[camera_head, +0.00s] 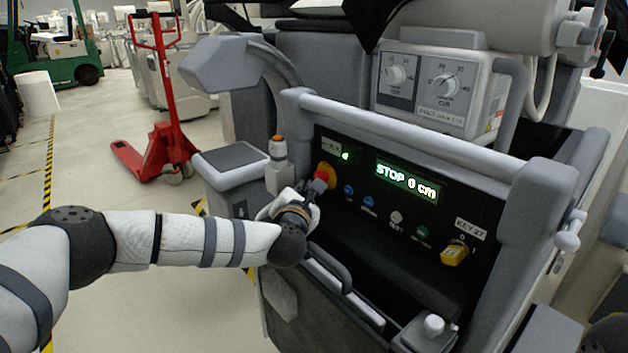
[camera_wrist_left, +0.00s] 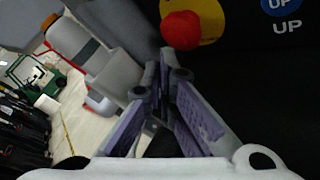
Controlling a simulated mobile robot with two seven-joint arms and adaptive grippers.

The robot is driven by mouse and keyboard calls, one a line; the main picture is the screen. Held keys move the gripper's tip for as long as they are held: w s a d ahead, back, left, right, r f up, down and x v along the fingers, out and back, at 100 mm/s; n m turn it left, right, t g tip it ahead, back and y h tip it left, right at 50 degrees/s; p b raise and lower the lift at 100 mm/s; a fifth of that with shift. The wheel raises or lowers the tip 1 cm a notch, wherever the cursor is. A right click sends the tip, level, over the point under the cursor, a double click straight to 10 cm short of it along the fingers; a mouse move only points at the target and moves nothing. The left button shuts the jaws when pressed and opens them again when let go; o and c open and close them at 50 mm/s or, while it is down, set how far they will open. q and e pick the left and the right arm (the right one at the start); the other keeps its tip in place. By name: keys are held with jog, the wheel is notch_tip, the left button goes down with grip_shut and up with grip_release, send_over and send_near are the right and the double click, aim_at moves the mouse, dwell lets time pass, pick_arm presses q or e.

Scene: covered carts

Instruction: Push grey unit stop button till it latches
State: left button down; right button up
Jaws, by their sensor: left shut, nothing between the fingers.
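The stop button (camera_head: 321,175) is a red knob on a yellow disc at the left end of the grey unit's black panel. In the left wrist view the red knob (camera_wrist_left: 181,30) shows at the top, on its yellow disc (camera_wrist_left: 209,22). My left gripper (camera_head: 311,190) is shut and empty, close in front of the knob. In the wrist view its closed fingertips (camera_wrist_left: 165,62) lie just below the knob; I cannot tell whether they touch it. The panel display (camera_head: 406,182) reads "STOP 0 cm". My right gripper does not show.
Small blue, white and green buttons sit right of the stop button, then a yellow key switch (camera_head: 454,252). A grey rail (camera_head: 420,140) runs above the panel. An orange-topped white post (camera_head: 278,160) stands left of it. A red pallet jack (camera_head: 160,130) is behind.

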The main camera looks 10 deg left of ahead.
pick_arm(q)
jog(key=shift+s+a+r, duration=0.2)
jog(key=shift+s+a, duration=0.1)
jog(key=shift+s, duration=0.05)
jog(key=shift+f, duration=0.15)
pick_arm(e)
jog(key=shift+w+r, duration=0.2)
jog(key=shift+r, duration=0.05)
pick_arm(q)
jog(key=s+a+p, duration=0.1)
jog(key=s, duration=0.1)
jog(key=s+a+p, duration=0.1)
jog(key=s+a, duration=0.1)
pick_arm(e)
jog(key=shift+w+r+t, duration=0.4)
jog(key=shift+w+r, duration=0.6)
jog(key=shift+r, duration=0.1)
